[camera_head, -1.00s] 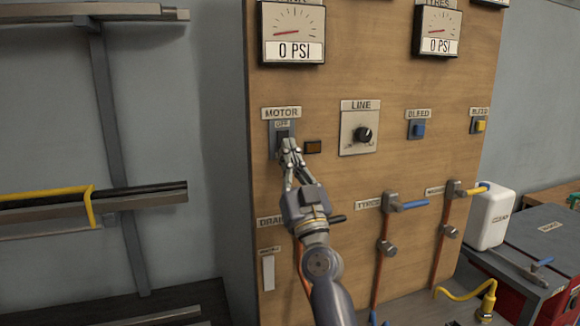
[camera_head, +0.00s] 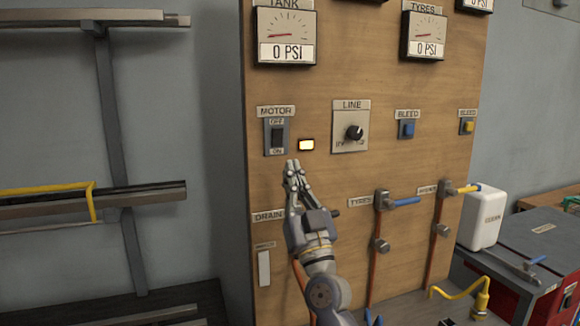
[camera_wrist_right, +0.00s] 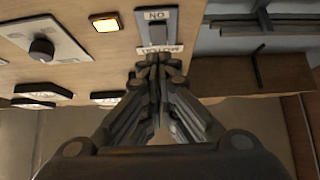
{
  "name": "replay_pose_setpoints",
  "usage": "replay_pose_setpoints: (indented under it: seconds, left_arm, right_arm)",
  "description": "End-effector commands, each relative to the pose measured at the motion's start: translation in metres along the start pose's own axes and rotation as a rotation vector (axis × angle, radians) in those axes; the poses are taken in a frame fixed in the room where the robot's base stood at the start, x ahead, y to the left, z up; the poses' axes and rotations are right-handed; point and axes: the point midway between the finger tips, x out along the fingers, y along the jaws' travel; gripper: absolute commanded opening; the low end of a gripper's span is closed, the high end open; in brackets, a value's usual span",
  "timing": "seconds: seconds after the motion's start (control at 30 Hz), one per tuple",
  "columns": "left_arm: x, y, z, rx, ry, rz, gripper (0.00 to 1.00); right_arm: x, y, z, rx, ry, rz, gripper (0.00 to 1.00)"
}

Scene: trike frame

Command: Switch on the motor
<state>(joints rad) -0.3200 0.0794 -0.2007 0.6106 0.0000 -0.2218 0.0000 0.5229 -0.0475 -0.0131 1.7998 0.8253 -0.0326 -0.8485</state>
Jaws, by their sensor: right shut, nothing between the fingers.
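The motor switch (camera_head: 277,137) is a dark rocker on a grey plate under the MOTOR label, with OFF above and ON below. The small indicator lamp (camera_head: 306,145) to its right is lit pale yellow-white. My right gripper (camera_head: 291,165) is shut and empty, just below and right of the switch plate, apart from it in the head view. In the right wrist view the switch plate (camera_wrist_right: 157,18) shows upside down beyond my fingertips (camera_wrist_right: 155,62), and the lamp (camera_wrist_right: 105,23) glows orange-rimmed. My left gripper is not in view.
The wooden panel also carries a LINE knob (camera_head: 354,132), a blue bleed button (camera_head: 407,129) and a yellow one (camera_head: 467,126). The tank gauge (camera_head: 286,37) and tyres gauge (camera_head: 424,36) read 0 PSI. Valve handles (camera_head: 403,201) stick out at lower right.

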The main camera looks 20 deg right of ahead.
Motion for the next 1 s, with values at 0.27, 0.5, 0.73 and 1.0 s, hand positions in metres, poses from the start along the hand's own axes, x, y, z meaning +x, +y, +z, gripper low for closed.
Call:
replay_pose_setpoints:
  seconds: [0.27, 0.5, 0.73, 1.0]
  left_arm:
    - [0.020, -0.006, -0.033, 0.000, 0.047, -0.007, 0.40]
    - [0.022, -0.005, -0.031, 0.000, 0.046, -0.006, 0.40]
    - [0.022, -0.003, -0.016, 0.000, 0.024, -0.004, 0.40]
    - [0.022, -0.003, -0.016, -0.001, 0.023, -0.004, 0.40]
  right_arm:
    - [-0.047, 0.000, 0.010, -0.001, 0.000, 0.000, 0.00]
    - [-0.056, 0.000, 0.010, -0.001, 0.000, 0.000, 0.00]
    - [-0.056, 0.000, 0.009, -0.001, 0.001, 0.000, 0.00]
    - [-0.065, -0.007, 0.021, -0.003, -0.041, -0.030, 0.00]
